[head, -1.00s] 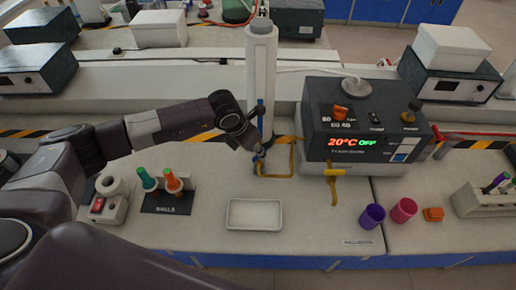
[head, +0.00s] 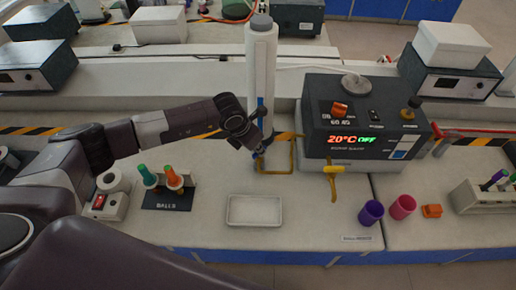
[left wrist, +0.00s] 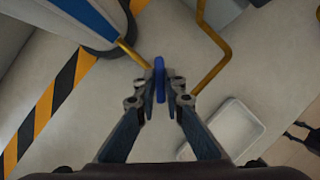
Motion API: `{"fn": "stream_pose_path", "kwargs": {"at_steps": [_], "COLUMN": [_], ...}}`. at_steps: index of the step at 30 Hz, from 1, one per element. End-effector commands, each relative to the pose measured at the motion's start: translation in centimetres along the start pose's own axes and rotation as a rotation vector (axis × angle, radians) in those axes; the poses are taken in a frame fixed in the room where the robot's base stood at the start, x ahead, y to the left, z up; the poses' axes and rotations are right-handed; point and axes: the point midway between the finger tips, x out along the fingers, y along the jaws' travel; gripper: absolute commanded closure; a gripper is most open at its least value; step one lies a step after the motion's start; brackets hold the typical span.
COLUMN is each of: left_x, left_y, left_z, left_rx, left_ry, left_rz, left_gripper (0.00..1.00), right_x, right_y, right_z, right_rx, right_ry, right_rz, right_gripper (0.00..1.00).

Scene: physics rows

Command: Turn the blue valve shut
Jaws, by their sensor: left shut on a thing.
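The blue valve is a small flat handle (left wrist: 159,80) on a thin brass-coloured pipe at the foot of the tall white column (head: 262,75). In the left wrist view it stands upright between the two fingertips. My left gripper (left wrist: 160,82) is shut on the valve handle. In the head view my left gripper (head: 257,152) is at the column's lower end and mostly hides the valve. My right gripper shows in neither view.
A yellow pipe (head: 291,158) bends beside the valve. A white tray (head: 230,222) lies in front. A dark heater box (head: 320,125) reading 20°C OFF, with a yellow tap (head: 334,169), stands right. Purple (head: 371,212) and pink (head: 403,206) cups stand front right.

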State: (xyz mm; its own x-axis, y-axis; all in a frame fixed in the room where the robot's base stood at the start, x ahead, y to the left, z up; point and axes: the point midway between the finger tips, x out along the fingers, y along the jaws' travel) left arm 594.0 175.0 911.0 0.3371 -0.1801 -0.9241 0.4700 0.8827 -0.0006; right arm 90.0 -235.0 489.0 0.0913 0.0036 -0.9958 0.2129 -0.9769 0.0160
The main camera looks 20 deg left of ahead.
Motion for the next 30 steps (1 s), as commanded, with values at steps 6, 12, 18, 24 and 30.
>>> {"fn": "stream_pose_path", "kwargs": {"at_steps": [6,12,18,24,30], "left_x": [0.2,0.5,0.6,0.6,0.5], "left_y": [0.1,0.3,0.4,0.5,0.5], "left_z": [0.0,-0.1,-0.1,0.0,0.1], "left_rx": [0.039,0.144,0.299,0.458,0.594], "left_ry": [-0.002,-0.003,-0.005,-0.005,-0.004], "left_rz": [-0.016,-0.058,-0.121,-0.187,-0.244], "left_gripper": [1.0,1.0,1.0,1.0,1.0], "right_x": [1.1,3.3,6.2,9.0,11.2], "right_y": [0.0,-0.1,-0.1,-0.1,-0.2], "right_z": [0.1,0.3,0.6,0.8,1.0], "right_rx": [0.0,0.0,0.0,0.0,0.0], "right_ry": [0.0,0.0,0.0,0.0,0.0], "right_rz": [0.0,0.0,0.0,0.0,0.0], "right_gripper": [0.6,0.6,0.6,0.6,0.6]}}
